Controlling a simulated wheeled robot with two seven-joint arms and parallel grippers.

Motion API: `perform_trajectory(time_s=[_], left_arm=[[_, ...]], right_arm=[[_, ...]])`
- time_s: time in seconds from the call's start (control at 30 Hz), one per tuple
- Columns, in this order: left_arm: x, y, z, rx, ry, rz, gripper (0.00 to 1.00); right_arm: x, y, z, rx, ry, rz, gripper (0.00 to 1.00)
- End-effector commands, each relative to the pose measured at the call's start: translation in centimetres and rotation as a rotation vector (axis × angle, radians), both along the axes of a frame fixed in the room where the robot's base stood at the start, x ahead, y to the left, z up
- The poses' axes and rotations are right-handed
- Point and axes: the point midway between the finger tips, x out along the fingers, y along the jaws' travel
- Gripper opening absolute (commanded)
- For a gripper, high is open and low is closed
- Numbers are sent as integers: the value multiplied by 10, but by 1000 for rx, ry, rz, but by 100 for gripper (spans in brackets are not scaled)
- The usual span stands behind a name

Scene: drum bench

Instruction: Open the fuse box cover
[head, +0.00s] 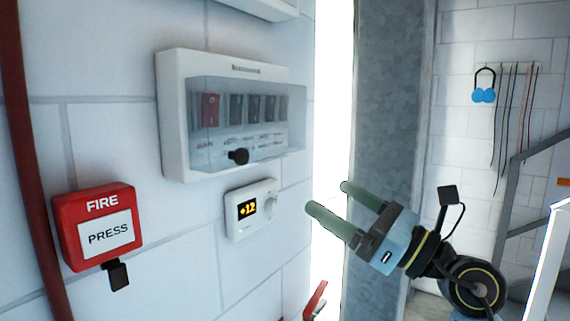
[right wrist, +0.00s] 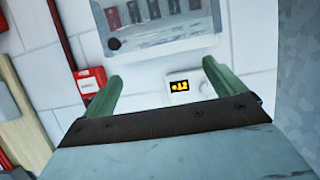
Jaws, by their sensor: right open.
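The fuse box (head: 174,130) is a white case on the wall with a clear cover (head: 285,135) over a red switch and several dark switches. The cover looks closed, and a black knob (head: 238,156) sits near its bottom. My right gripper (head: 327,200) is open and empty, to the right of and below the box, with green fingers pointing toward the wall. In the right wrist view the fuse box cover (right wrist: 165,38) shows above and beyond the fingers (right wrist: 158,84). My left gripper is not in view.
A thermostat (head: 251,208) reading +12 is just below the box. A red fire button box (head: 97,228) is at lower left, beside a red pipe (head: 32,150). A grey metal column (head: 386,110) stands at right.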

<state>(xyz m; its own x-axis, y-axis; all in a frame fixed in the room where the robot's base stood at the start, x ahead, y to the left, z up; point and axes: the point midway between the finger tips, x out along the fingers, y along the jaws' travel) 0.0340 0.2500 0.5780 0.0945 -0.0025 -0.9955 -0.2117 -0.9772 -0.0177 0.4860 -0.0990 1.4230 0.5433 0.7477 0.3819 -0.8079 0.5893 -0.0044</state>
Motion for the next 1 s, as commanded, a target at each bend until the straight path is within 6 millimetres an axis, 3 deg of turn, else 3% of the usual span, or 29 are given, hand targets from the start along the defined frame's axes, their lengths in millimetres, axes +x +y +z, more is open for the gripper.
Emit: perform_trajectory(time_s=[0.3,0.5,0.97,1.0], left_arm=[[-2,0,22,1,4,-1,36],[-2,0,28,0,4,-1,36],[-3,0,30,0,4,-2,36],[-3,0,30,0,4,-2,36]], right_arm=[[37,52,30,6,3,5,95],[53,74,40,6,3,4,95],[60,83,42,3,2,2,95],[60,83,42,3,2,2,89]])
